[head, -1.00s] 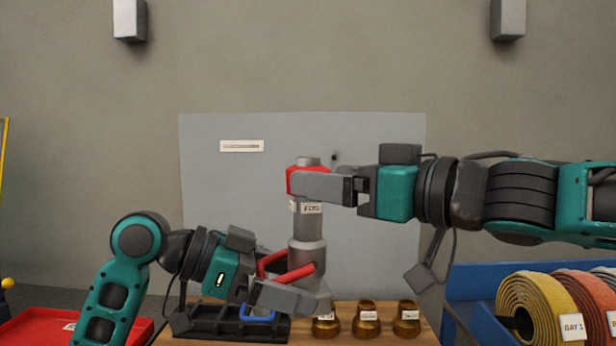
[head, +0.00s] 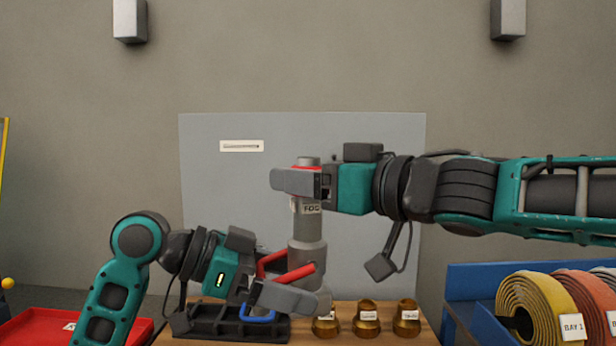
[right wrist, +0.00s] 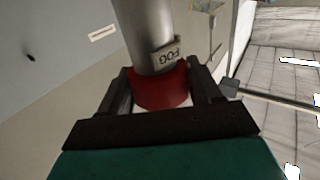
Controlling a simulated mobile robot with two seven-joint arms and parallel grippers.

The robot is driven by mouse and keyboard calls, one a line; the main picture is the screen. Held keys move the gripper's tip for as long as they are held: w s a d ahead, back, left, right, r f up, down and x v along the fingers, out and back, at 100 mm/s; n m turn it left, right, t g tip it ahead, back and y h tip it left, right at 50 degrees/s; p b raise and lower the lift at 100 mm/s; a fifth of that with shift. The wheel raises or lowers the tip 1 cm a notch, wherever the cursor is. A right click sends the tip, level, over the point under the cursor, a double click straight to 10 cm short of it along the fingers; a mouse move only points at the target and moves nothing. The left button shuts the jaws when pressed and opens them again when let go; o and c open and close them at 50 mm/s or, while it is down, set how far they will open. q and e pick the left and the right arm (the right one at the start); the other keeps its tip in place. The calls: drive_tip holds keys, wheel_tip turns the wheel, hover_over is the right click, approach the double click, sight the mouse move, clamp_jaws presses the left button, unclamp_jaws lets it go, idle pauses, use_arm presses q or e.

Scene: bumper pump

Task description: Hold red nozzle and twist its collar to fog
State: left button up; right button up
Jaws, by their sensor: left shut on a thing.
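The nozzle (head: 307,255) stands upright, with a grey barrel, red handle bars (head: 290,272) low on it and a FOG label (head: 312,208) near the top. Its red collar (right wrist: 162,90) shows in the right wrist view; in the head view it is mostly hidden behind a finger. My left gripper (head: 312,302) is shut on the nozzle's lower part, its exact contact partly hidden. My right gripper (head: 283,180) is at the collar, level, from the right. In the right wrist view its fingers are open on either side of the collar; I cannot tell whether they touch it.
Several brass fittings (head: 366,320) stand on the wooden table (head: 390,340) right of the nozzle. A black rack (head: 215,322) with a blue ring (head: 257,314) is at left. A red tray (head: 35,328) lies far left; rolled hoses (head: 540,303) sit in a blue bin (head: 470,283) at right.

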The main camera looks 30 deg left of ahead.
drive_tip(key=c, duration=0.5)
drive_tip(key=shift+o, duration=0.2)
drive_tip(key=shift+r+g, duration=0.1)
drive_tip(key=shift+g, duration=0.3)
drive_tip(key=shift+w+a+n+g, duration=0.1)
drive_tip(key=shift+n+g, duration=0.7)
drive_tip(key=shift+r+n+g+h, duration=0.1)
drive_tip(key=shift+n+g+h, duration=0.2)
drive_tip(key=shift+n+g, duration=1)
drive_tip(key=shift+r+n+g+h, duration=0.1)
drive_tip(key=shift+n+g+h, duration=0.4)
drive_tip(key=shift+g, duration=1.3)
drive_tip(key=shift+f+n+g, duration=0.1)
drive_tip(key=shift+n+g, duration=0.3)
drive_tip(key=o, duration=0.7)
drive_tip(key=shift+o, duration=1.3)
drive_tip(key=shift+f, duration=0.15)
